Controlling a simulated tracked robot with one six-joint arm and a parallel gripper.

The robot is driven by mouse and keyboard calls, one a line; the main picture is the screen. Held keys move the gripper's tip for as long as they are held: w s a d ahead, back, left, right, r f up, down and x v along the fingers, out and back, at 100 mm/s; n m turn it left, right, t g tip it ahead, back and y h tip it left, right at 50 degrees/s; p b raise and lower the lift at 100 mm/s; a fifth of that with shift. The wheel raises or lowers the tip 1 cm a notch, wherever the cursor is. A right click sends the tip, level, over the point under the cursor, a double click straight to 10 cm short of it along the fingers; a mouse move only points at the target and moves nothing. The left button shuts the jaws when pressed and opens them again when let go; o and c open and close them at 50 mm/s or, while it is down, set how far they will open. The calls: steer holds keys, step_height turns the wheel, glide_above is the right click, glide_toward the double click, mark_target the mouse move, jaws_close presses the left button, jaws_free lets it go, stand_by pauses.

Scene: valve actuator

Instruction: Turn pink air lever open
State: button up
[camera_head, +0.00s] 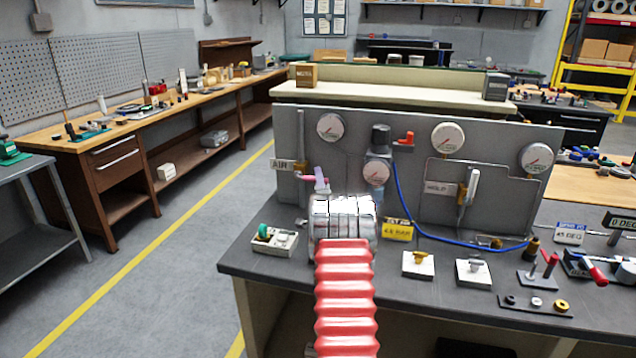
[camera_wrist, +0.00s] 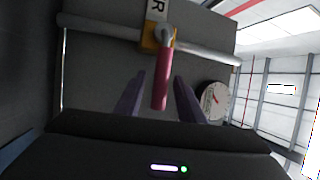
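The pink air lever (camera_head: 306,178) sits on the left of the grey panel, beside the AIR label (camera_head: 282,165). In the wrist view the pink lever (camera_wrist: 162,82) hangs from a brass valve body (camera_wrist: 157,40) on a grey pipe, across the pipe's line. My gripper (camera_head: 322,184) is at the lever in the head view. In the wrist view my gripper (camera_wrist: 160,75) is open, its two purple fingers on either side of the lever with a visible gap on each side. In the head view my wrist and fingers partly hide the lever's end.
A gauge (camera_wrist: 215,99) is close right of my fingers in the wrist view.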

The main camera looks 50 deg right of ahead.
jaws_close()
stand_by(0.5)
